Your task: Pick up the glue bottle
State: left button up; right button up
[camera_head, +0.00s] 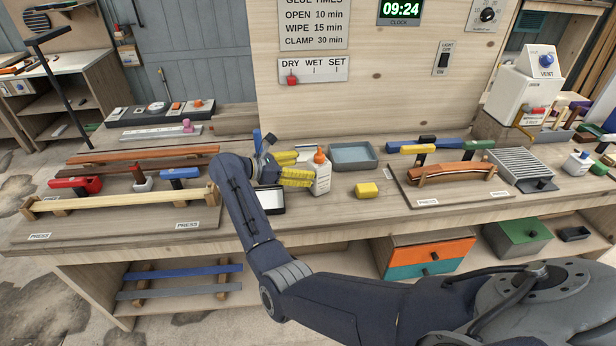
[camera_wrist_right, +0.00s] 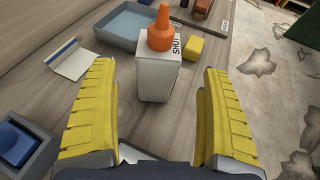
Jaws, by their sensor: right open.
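The glue bottle (camera_head: 320,174) is white with an orange cap and stands upright on the workbench. In the right wrist view the glue bottle (camera_wrist_right: 158,68) stands ahead, between and beyond the yellow fingertips, with part of a word reading "SHUT" on its side. My right gripper (camera_head: 300,168) has yellow ribbed fingers and is just left of the bottle in the head view. In the wrist view the right gripper (camera_wrist_right: 160,98) is open, with a clear gap between its fingers and nothing held. My left gripper is not in view.
A grey-blue tray (camera_head: 353,156) lies behind the bottle, and a yellow block (camera_head: 366,190) sits to its right. A dark-rimmed pad (camera_head: 270,200) is below my gripper. Press boards with wooden strips stand left (camera_head: 120,201) and right (camera_head: 455,174).

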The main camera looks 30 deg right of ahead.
aim_at(319, 171)
jog(key=shift+y, duration=0.3)
jog(key=shift+w+a+f+x, duration=0.1)
jog(key=shift+f+x, duration=0.15)
jog(key=shift+x, duration=1.05)
jog(key=shift+w+a+f+x, duration=0.1)
jog(key=shift+f+x, duration=0.1)
jog(key=shift+x, duration=1.1)
jog(key=shift+a+f+x, duration=0.1)
jog(key=shift+f+x, duration=0.15)
jog(key=shift+x, duration=1.05)
jog(key=shift+c, duration=0.2)
jog(key=c, duration=1.6)
jog(key=shift+r, duration=0.15)
